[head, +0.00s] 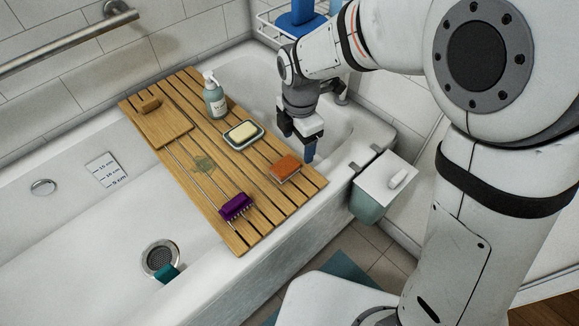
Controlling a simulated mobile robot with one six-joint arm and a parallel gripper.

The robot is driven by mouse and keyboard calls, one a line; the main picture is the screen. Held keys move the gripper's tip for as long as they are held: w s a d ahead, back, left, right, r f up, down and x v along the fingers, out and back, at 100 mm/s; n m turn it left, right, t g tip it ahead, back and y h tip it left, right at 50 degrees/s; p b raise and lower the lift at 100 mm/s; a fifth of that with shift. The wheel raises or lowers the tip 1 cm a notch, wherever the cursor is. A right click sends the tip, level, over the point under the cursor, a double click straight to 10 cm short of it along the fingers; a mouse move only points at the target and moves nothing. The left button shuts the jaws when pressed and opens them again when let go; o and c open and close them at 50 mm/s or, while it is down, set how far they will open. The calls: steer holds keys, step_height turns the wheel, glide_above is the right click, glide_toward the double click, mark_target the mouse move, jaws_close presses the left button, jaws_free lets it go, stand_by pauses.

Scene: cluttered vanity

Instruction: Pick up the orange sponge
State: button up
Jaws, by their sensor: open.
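The orange sponge (285,168) lies on the right part of the slatted wooden bath tray (200,203). It appears to rest on a thin pale base or has a pale underside. My gripper (309,150) is open and points down, just behind and to the right of the sponge. Its fingers are dark blue. The gripper looks apart from the sponge and holds nothing. The exact height of its fingertips above the tray cannot be told from this view.
On the tray are a soap dish with a pale bar (243,132), a pump bottle (215,97), a purple brush (236,207) and a small brown block (150,105). The bathtub (90,225) lies below, with a teal item (166,273) near its drain. A lidded bin (385,185) hangs at right.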

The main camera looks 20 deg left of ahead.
steer(key=n+b, duration=0.1)
steer(key=n, duration=0.1)
glide_above(285, 165)
steer(key=s, duration=0.1)
steer(key=f, duration=0.5)
steer(key=shift+d+f, duration=0.1)
steer(key=shift+d, duration=0.15)
steer(key=f, duration=0.2)
steer(key=f+b, duration=0.2)
steer(key=f, duration=0.1)
steer(key=shift+w+a+f, duration=0.25)
steer(key=shift+w+f, duration=0.1)
steer(key=shift+w, duration=0.05)
steer(key=shift+c, duration=0.3)
steer(key=c, duration=1)
steer(key=shift+r, duration=0.1)
step_height(285, 165, up, 10)
steer(key=p, duration=0.2)
steer(key=shift+p, duration=0.4)
